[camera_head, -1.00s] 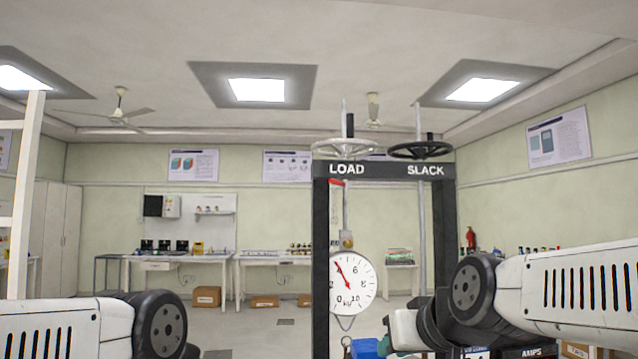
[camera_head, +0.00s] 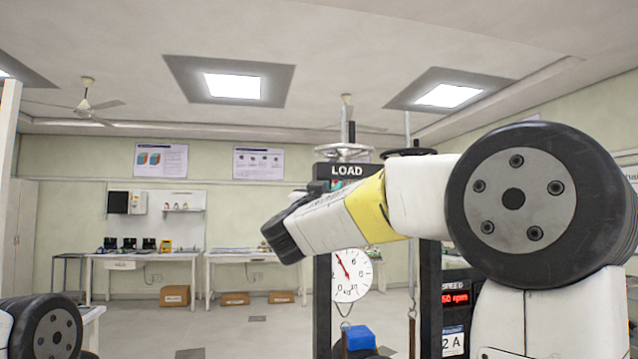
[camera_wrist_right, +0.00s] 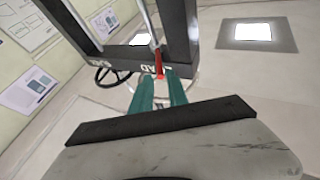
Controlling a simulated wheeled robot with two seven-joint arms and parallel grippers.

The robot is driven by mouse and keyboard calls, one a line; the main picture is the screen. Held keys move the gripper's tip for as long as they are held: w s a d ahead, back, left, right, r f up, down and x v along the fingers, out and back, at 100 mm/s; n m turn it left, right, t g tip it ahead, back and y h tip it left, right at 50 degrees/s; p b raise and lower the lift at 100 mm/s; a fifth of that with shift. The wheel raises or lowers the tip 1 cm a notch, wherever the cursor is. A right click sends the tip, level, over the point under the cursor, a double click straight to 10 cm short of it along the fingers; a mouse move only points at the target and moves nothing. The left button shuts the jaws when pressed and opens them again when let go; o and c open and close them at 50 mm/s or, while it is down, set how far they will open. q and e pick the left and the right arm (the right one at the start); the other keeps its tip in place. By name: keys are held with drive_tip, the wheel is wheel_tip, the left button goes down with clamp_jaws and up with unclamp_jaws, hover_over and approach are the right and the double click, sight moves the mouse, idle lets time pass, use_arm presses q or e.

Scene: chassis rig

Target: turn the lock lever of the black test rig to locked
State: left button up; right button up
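The black test rig (camera_head: 322,295) stands upright in the head view, partly hidden by my right arm. In the head view my right wrist covers most of the lever and the fingers. The rig's white dial (camera_head: 350,275) shows below my arm. My left gripper is out of view; only a left arm joint shows.
Two handwheels, one pale (camera_head: 343,152) and one black (camera_head: 408,152), sit on top of the rig. A blue block (camera_head: 359,338) is low between the posts. Workbenches (camera_head: 158,257) and boxes line the back wall, with open floor in front.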

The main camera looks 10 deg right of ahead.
drive_tip(key=shift+x, duration=2.7)
clamp_jaws()
